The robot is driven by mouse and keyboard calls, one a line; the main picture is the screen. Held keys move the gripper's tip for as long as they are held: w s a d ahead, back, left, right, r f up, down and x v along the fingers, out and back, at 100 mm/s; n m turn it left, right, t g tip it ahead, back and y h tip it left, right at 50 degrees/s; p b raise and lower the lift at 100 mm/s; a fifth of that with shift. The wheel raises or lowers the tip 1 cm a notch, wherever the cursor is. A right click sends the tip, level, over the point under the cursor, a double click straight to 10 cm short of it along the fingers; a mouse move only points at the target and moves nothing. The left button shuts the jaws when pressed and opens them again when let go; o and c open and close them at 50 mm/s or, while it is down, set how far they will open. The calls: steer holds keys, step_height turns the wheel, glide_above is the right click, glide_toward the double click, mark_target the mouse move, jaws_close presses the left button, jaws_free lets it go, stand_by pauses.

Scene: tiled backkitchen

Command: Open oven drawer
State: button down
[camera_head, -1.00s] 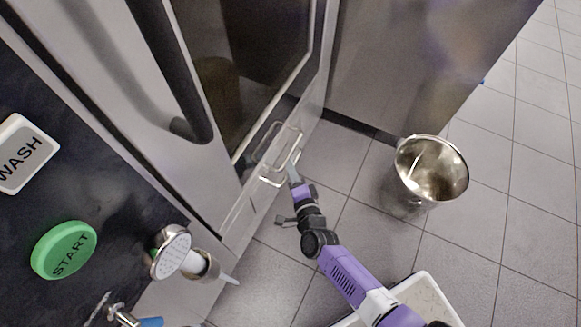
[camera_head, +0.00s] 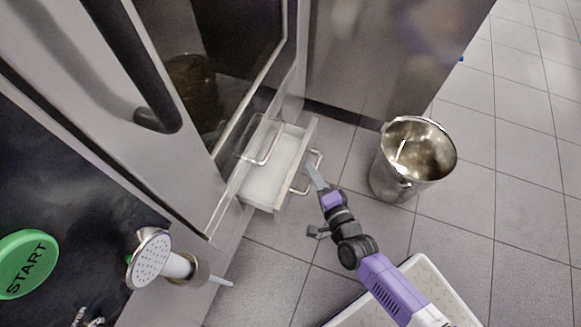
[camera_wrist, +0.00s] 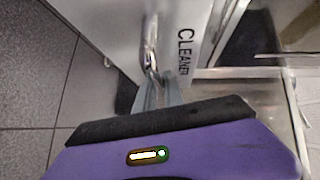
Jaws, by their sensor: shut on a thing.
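The oven drawer (camera_head: 268,184) is a shallow white drawer low under the oven, pulled part way out. Its metal bar handle (camera_head: 308,175) is on the front panel. My gripper (camera_head: 316,177) is at that handle, its fingers shut on it. In the wrist view the fingers (camera_wrist: 155,92) close around the metal handle (camera_wrist: 150,50), next to a pale drawer front with the lettering "CLEANER" (camera_wrist: 186,50). The drawer's inside looks empty in the head view. The exact contact of the fingertips is small in the head view.
The oven (camera_head: 230,80) with its glass door stands above the drawer. A metal bucket (camera_head: 412,160) stands on the tiled floor right of my gripper. A spray head (camera_head: 152,258) is at lower left.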

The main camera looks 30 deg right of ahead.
steer(key=s+d, duration=0.4)
steer(key=s, duration=0.2)
steer(key=shift+s+d+b, duration=0.15)
steer(key=shift+b, duration=0.3)
steer(key=shift+f, duration=0.1)
steer(key=c, duration=1.5)
jaws_free()
steer(key=shift+o, duration=0.2)
steer(key=p+v, duration=0.2)
steer(key=v, duration=0.5)
steer(key=shift+s, duration=0.4)
steer(key=s+a+r+n+y, duration=0.1)
steer(key=s+a+r+n, duration=0.25)
steer(key=r+n, duration=0.35)
steer(key=s+a+r+n+g+y, duration=0.1)
steer(key=s+a+r+n, duration=0.3)
steer(key=r, duration=0.4)
steer(key=s+a+r+n+y, duration=0.1)
steer(key=s+a+r+n, duration=0.1)
steer(key=s+r+n, duration=0.4)
step_height(320, 180, up, 34)
steer(key=w+n+p, duration=0.1)
steer(key=w+p, duration=0.1)
steer(key=p, duration=2.9)
steer(key=shift+a+p, duration=0.15)
steer(key=shift+p, duration=0.2)
